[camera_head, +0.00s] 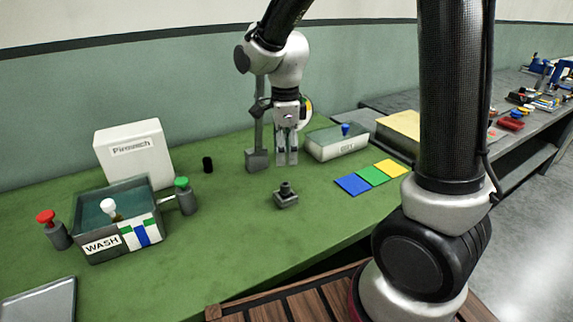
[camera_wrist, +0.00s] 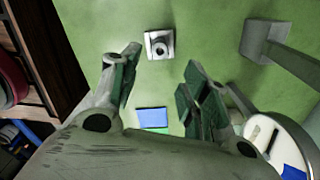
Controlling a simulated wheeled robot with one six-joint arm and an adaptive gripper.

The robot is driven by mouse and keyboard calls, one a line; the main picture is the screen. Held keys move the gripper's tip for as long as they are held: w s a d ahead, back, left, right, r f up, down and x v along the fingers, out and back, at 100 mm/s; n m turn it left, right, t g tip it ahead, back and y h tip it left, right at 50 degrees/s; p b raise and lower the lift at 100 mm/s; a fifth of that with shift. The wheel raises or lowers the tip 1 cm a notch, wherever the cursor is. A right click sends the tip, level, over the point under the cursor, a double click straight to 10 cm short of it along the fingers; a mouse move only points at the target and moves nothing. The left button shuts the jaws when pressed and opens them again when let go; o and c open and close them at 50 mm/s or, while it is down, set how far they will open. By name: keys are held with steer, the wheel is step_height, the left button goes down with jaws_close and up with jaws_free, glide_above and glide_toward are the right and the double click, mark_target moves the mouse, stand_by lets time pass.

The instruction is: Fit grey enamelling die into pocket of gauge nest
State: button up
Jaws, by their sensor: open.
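A small grey square block (camera_head: 286,200) stands on the green bench top, with a darker round piece (camera_head: 287,187) rising from its middle. In the wrist view the block (camera_wrist: 151,55) shows a dark ring at its centre (camera_wrist: 160,46). I cannot tell whether this is the die, the nest, or the die sitting in the nest. My gripper (camera_head: 287,160) points down above the bench, behind the block, open and empty. In the wrist view the block lies just past the spread fingertips (camera_wrist: 161,62), apart from them.
A grey gauge stand (camera_head: 257,160) rises close left of my gripper; its dial (camera_wrist: 280,140) is near the fingers. Blue (camera_head: 353,184), green and yellow cards lie right.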

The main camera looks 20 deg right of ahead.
steer(key=s+d+r+n+t, duration=0.2)
steer(key=s+d+r+n, duration=0.4)
steer(key=s+n, duration=0.3)
steer(key=s+d+r+n+t, duration=0.2)
steer(key=s+d+r+n, duration=0.5)
steer(key=s+d+n, duration=0.2)
steer(key=shift+s+n, duration=0.55)
steer(key=shift+n, duration=0.55)
